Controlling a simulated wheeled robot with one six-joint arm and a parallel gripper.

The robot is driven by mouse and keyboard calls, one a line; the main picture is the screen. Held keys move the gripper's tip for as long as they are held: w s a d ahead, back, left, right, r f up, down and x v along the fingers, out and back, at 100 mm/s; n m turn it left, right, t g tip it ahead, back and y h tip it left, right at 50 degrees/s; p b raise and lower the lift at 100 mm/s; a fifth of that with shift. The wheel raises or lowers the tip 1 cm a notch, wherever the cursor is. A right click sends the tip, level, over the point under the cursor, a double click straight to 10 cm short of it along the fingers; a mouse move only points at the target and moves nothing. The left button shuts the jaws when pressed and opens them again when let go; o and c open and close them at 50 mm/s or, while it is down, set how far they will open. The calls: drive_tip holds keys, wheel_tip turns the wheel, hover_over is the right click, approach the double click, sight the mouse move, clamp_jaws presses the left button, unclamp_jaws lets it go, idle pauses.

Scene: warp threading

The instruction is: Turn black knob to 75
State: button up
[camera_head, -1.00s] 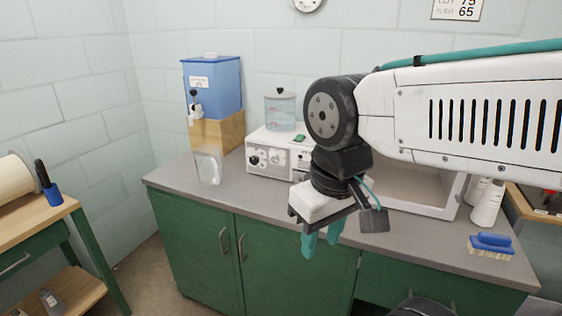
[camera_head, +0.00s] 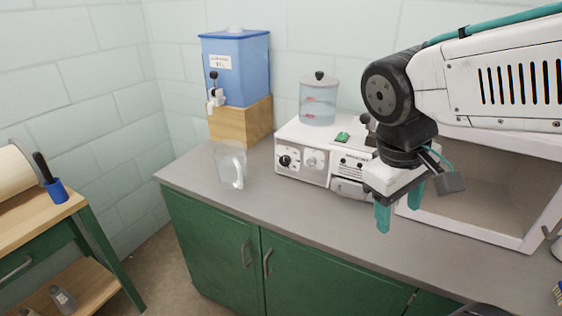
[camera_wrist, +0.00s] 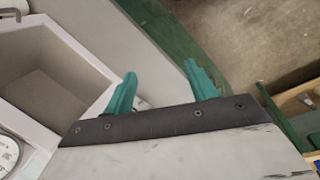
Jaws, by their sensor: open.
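The black knob (camera_head: 285,161) is on the left of the front face of a white machine (camera_head: 318,178) on the grey counter. A paler grey knob (camera_head: 311,163) sits just right of it. The black knob's setting is too small to read. My gripper (camera_head: 400,210) has teal fingers pointing down, in front of the machine's right end and right of the black knob. In the wrist view my gripper (camera_wrist: 160,88) is open, with nothing between the fingers. The wrist view does not show the knob.
A clear jug (camera_head: 231,168) stands on the counter left of the machine. A blue dispenser (camera_head: 236,68) sits on a wooden block behind it. A lidded clear jar (camera_head: 318,100) stands on the machine. A white open box (camera_head: 480,190) is at right. The counter's front is clear.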

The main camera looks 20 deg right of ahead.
drive_tip(key=w+d+f+n+g+h, duration=0.1)
drive_tip(key=w+d+n+h, duration=0.15)
drive_tip(key=w, duration=0.25)
drive_tip(key=w+d+f+n+h, duration=0.1)
drive_tip(key=w+n+h, duration=0.3)
drive_tip(key=w, duration=0.1)
drive_tip(key=n+t+h, duration=0.4)
drive_tip(key=n+t, duration=1)
drive_tip(key=n, duration=0.6)
approach(284, 163)
drive_tip(key=shift+w+d+r, duration=0.25)
drive_tip(key=shift+w+d, duration=0.05)
drive_tip(key=shift+d, duration=0.15)
drive_tip(key=shift+w+f+n, duration=0.1)
drive_tip(key=shift+w+n, duration=0.1)
drive_tip(key=shift+n, duration=0.05)
drive_tip(key=x, duration=0.7)
drive_tip(key=shift+w+d, duration=0.1)
drive_tip(key=shift+d, duration=0.05)
drive_tip(key=c, duration=1)
